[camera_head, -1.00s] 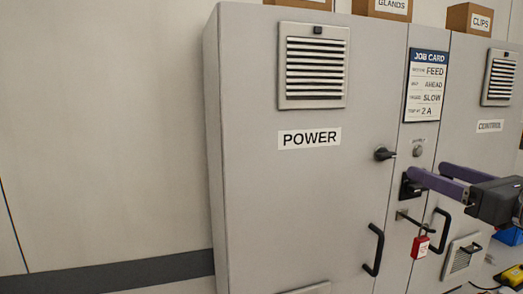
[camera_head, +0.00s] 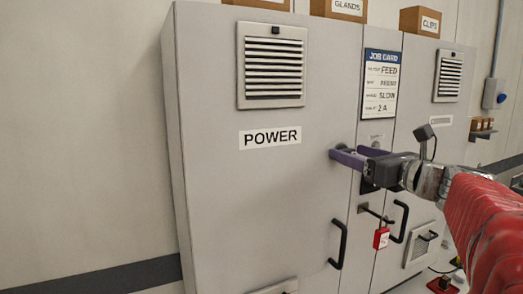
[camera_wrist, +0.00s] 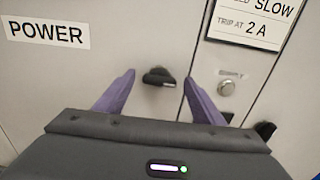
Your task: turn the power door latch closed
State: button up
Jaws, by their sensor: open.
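The power door (camera_head: 255,190) is a tall grey panel with a POWER label (camera_head: 270,137). It looks flush with its frame. Its latch (camera_wrist: 158,77) is a small black knob near the door's right edge, its bar lying roughly sideways in the wrist view. My gripper (camera_head: 347,155) has purple fingers and is open in front of the latch. In the wrist view one finger appears on each side of the latch, with gaps; contact is not visible. In the head view the fingers hide the latch.
A job card (camera_head: 380,85) and a silver knob (camera_wrist: 226,88) are on the strip right of the door. Below my gripper are a red padlock (camera_head: 381,238) and the door's black handle (camera_head: 339,243). The control door (camera_head: 440,125) is farther right.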

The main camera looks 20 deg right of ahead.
jog(key=shift+w, duration=0.45)
jog(key=c, duration=1)
jog(key=shift+d, duration=0.1)
jog(key=shift+c, duration=0.2)
